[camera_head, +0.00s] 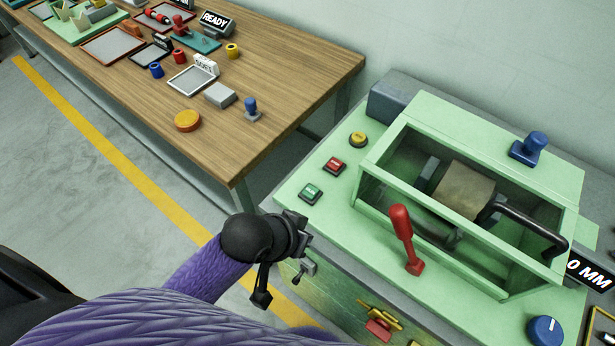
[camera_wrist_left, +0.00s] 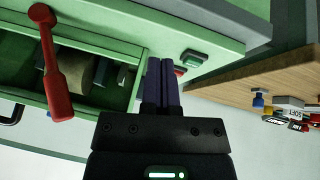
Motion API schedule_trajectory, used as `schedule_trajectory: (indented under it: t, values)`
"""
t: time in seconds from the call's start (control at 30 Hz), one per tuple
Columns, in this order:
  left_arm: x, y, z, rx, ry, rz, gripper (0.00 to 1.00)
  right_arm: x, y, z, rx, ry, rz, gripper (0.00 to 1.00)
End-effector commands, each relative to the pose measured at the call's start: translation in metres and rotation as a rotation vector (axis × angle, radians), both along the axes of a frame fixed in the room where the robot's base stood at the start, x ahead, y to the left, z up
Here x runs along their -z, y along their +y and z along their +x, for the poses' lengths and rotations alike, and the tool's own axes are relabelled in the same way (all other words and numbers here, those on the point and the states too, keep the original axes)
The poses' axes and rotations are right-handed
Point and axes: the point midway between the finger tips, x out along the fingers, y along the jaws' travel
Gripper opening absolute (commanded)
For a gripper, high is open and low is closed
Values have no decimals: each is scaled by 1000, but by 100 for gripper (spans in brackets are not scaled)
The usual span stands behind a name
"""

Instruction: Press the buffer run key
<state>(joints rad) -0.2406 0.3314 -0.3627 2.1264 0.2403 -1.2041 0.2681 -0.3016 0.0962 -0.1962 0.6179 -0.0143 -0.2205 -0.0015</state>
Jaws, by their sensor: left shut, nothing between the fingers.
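A pale green buffer machine (camera_head: 290,195) stands at the right. A green key (camera_head: 311,193), a red key (camera_head: 335,165) and a yellow-and-black knob (camera_head: 358,139) line its left edge. Which key is the run key cannot be read here. My left gripper (camera_head: 300,222) is near the machine's front left edge, on the near side of the green key and apart from it in the picture. In the left wrist view its dark fingers (camera_wrist_left: 165,72) are shut and empty. The green key (camera_wrist_left: 195,57) and the red key (camera_wrist_left: 180,70) show just right of the fingertips. My right gripper is out of view.
A red lever (camera_head: 403,235) stands on the machine before the open-framed housing (camera_head: 375,190). A blue knob (camera_head: 545,330) sits at the lower right. A wooden bench (camera_head: 290,85) with trays, stamps and a READY sign (camera_head: 216,22) is behind left. The floor between is clear.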

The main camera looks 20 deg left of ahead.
Motion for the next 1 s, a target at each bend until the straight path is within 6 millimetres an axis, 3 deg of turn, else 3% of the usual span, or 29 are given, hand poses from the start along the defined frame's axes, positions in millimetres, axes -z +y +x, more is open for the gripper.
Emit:
schedule_trajectory:
  t: [0.03, 0.13, 0.23, 0.37, 0.53, 1.0]
  values:
    - [-25, -10, 17, 24, -43, -48, 0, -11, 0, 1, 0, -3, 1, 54]
    - [-43, -22, 56, 18, -65, -187, 0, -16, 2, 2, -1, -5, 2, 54]
    - [-47, -4, 90, -79, -48, -281, 0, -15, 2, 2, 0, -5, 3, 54]
    - [-52, 19, 115, -186, -39, -348, 0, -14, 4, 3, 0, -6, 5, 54]
    - [-55, 30, 125, -232, -39, -374, 0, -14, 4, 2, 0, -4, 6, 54]
    - [-46, 29, 125, -230, -38, -373, 0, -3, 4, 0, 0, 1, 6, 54]
